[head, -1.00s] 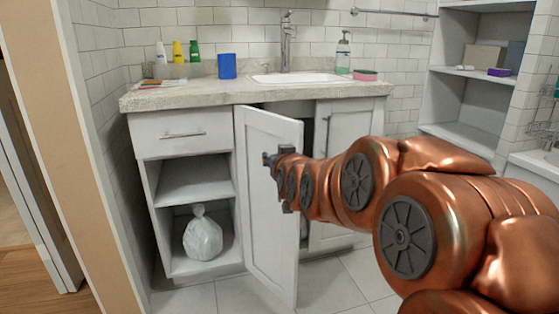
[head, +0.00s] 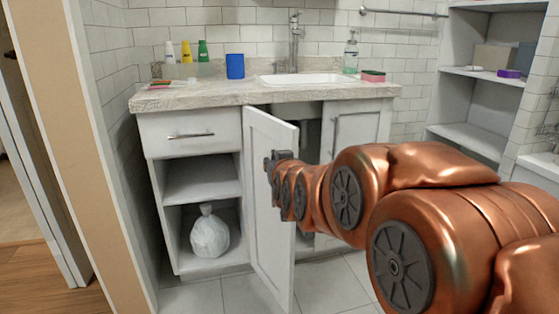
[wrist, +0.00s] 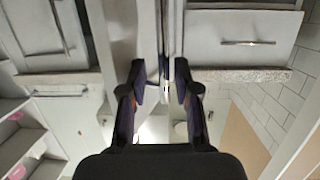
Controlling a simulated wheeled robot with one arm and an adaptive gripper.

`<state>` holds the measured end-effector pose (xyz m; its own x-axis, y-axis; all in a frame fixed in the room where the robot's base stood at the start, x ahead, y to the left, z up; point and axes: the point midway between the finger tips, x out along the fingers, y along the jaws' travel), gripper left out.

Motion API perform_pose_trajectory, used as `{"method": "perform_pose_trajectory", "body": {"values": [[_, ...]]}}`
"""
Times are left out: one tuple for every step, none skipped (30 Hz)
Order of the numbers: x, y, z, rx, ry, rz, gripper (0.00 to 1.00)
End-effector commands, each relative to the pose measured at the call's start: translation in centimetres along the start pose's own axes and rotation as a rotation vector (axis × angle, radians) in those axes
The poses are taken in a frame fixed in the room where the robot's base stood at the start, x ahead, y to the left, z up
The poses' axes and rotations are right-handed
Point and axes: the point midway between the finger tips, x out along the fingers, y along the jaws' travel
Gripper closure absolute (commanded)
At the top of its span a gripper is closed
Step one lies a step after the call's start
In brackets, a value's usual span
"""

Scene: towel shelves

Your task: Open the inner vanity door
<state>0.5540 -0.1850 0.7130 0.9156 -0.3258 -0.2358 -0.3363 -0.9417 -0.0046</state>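The white vanity door (head: 268,215) beside the drawer column stands ajar, hinged on its left side and swung out toward me. Its dark opening shows behind it. My gripper (head: 277,162) is at the free edge of this door in the head view, at mid-upper height, partly hidden by my arm. In the wrist view my gripper (wrist: 160,72) has its two dark fingers apart, with the narrow door edge (wrist: 167,40) between them. I cannot tell whether either finger touches the door. The second vanity door (head: 350,135), to the right, looks closed and is partly hidden by my arm.
A drawer (head: 190,132) with a bar handle sits above open shelves, with a white bag (head: 209,235) on the lower one. The counter (head: 205,96) holds a blue cup (head: 235,66) and bottles. Tiled floor (head: 225,294) lies clear in front.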

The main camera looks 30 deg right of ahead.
Motion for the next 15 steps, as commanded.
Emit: {"method": "perform_pose_trajectory", "body": {"values": [[-0.7,-0.1,-2.8,-0.005,0.057,0.003,0.63],[-0.8,-0.3,-2.7,-0.005,0.057,0.002,0.63],[-0.9,-0.6,-2.7,-0.004,0.057,0.001,0.63],[-1.0,-0.7,-2.6,-0.004,0.057,0.001,0.63],[-1.1,-0.8,-2.6,-0.003,0.056,0.001,0.63],[-1.2,-1.0,-2.5,-0.003,0.055,0.001,0.63],[-1.3,-1.1,-2.4,-0.003,0.054,0.001,0.63],[-1.4,-1.3,-2.3,-0.003,0.053,0.000,0.63],[-1.6,-1.5,-2.2,-0.003,0.052,0.000,0.63],[-1.6,-1.6,-2.1,-0.003,0.051,0.000,0.63],[-1.7,-1.8,-2.0,-0.002,0.047,-0.001,0.63],[-1.8,-1.9,-1.7,-0.001,0.042,0.000,0.63],[-1.9,-2.0,-1.5,-0.002,0.038,0.000,0.63],[-1.9,-2.1,-1.2,-0.002,0.034,0.000,0.63],[-2.0,-2.3,-1.0,-0.002,0.030,0.000,0.63]]}}
